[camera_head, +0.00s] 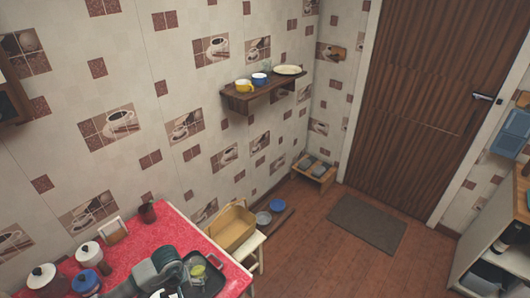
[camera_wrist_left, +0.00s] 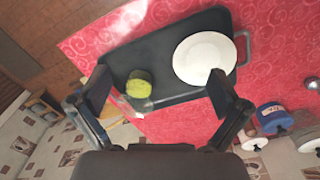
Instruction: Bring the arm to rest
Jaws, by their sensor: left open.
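My left arm comes in low at the left in the head view, and its gripper (camera_head: 180,275) is over the red table (camera_head: 150,236) by the black tray. In the left wrist view the left gripper (camera_wrist_left: 160,92) is open with nothing between its fingers. Beyond the fingers is the black tray (camera_wrist_left: 155,57), which holds a white plate (camera_wrist_left: 204,55) and a small yellow-green item (camera_wrist_left: 139,84). The gripper's height above the tray is hard to tell. My right gripper is in neither view.
White lidded jars (camera_head: 89,254) and a dark red cup (camera_head: 147,212) stand on the table. A wall shelf (camera_head: 262,93) holds cups and a plate.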

